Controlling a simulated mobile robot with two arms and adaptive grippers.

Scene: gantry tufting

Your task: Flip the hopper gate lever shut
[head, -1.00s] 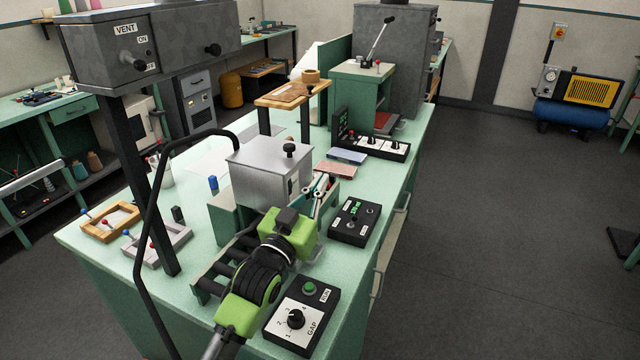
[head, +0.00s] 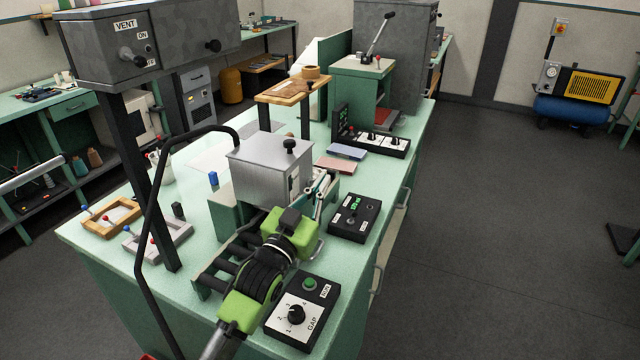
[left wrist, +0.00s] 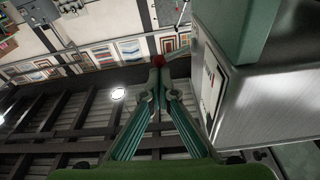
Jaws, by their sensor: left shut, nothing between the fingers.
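The hopper is a grey metal box (head: 262,178) with a black knob on its lid, standing on the green bench. Its side wall (left wrist: 262,100) fills the right of the left wrist view, with a pale label plate on it. A red ball (left wrist: 159,60), apparently the gate lever's knob, shows at my left fingertips. My left gripper (head: 322,180) is beside the hopper's right face. In the left wrist view its fingers (left wrist: 158,76) are shut with nothing between them. Whether they touch the ball, and the lever's exact angle, I cannot tell. My right gripper is not in view.
A black post (head: 150,180) and a bent black bar (head: 150,235) stand left of the hopper.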

